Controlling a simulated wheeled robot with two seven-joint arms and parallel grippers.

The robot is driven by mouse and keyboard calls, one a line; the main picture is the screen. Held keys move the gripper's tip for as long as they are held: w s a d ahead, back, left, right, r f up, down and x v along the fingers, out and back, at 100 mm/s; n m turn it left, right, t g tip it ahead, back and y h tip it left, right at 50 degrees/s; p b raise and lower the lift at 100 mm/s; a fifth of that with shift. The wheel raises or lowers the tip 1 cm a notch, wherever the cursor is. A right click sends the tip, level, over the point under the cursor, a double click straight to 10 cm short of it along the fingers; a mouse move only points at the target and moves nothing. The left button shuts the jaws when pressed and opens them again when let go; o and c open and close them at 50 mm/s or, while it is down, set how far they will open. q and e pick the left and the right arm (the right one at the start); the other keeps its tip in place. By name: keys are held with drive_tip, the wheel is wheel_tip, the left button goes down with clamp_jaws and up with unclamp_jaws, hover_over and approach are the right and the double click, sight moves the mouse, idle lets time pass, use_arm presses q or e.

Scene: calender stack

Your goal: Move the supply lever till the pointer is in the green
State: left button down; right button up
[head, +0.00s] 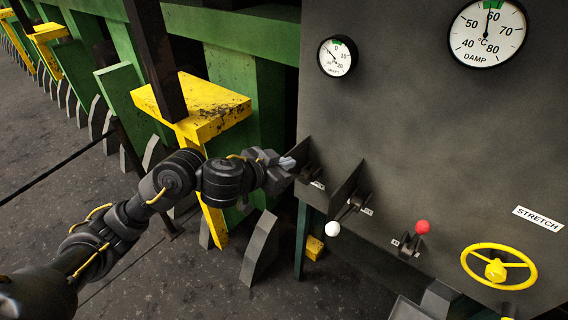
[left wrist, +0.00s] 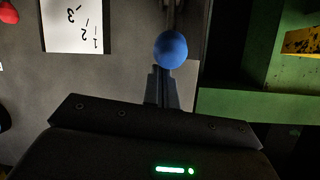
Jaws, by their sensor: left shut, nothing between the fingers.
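My left gripper (head: 287,163) is shut and empty at the left edge of the grey machine panel. In the left wrist view its closed fingers (left wrist: 164,88) point at a blue ball knob (left wrist: 171,50), very close to it; I cannot tell whether they touch. The blue knob is hidden in the head view. A lever with a white knob (head: 332,229) and one with a red knob (head: 422,227) stand to the right; their labels are too small to read. The small dial (head: 338,56) has a green mark at its top, and its pointer seems to lean up-left. My right gripper is out of view.
The DAMP dial (head: 487,33) has its pointer near 60, at its green mark. A yellow handwheel (head: 498,266) sits low right. Dark upright plates (head: 347,190) stand beside the levers. A yellow-topped post (head: 197,107) and green beams are close to my left arm.

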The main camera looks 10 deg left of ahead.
use_arm(q)
drive_tip(key=s+a+r+p, duration=0.3)
drive_tip(key=s+r+p, duration=0.3)
drive_tip(key=shift+a, duration=0.2)
drive_tip(key=shift+s+a, duration=0.1)
